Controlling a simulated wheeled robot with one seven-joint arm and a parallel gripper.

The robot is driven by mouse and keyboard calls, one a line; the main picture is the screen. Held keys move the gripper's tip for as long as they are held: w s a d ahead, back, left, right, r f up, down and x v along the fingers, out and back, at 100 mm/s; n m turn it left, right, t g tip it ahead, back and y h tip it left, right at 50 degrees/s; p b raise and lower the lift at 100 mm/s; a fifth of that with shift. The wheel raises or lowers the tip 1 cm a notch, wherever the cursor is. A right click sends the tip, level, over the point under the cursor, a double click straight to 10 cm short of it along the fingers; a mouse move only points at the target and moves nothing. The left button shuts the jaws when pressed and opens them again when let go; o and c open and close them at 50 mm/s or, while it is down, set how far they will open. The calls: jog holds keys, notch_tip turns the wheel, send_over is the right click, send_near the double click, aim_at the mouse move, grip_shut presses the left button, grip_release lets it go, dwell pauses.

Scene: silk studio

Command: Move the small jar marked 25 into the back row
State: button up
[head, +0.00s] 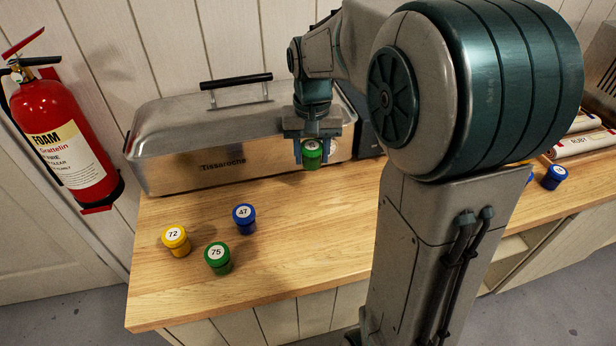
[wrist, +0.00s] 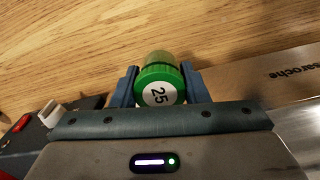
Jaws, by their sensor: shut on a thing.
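The small jar marked 25 (head: 312,155) is green with a white label on its lid. My gripper (head: 312,152) is shut on it, one finger on each side, in front of the metal case. In the wrist view the jar (wrist: 158,88) sits between the blue fingers of my gripper (wrist: 159,87), its number 25 readable and wood behind it. I cannot tell whether the jar's base touches the wood. On the table are a blue jar marked 47 (head: 244,219), a yellow jar marked 72 (head: 176,241) and a green jar marked 75 (head: 218,258).
A long metal case (head: 190,165) stands along the back of the wooden table (head: 290,255). A red fire extinguisher (head: 65,140) hangs at the left. Another blue jar (head: 554,177) is at the right, beyond my arm. The wood right of jar 47 is clear.

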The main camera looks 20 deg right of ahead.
aim_at(312, 192)
notch_tip(312, 192, down, 8)
jog(key=shift+s+f, duration=0.15)
jog(key=shift+f, duration=0.1)
jog(key=shift+f, duration=0.25)
jog(key=o, duration=1)
jog(key=shift+r, duration=0.1)
jog(key=shift+r, duration=0.15)
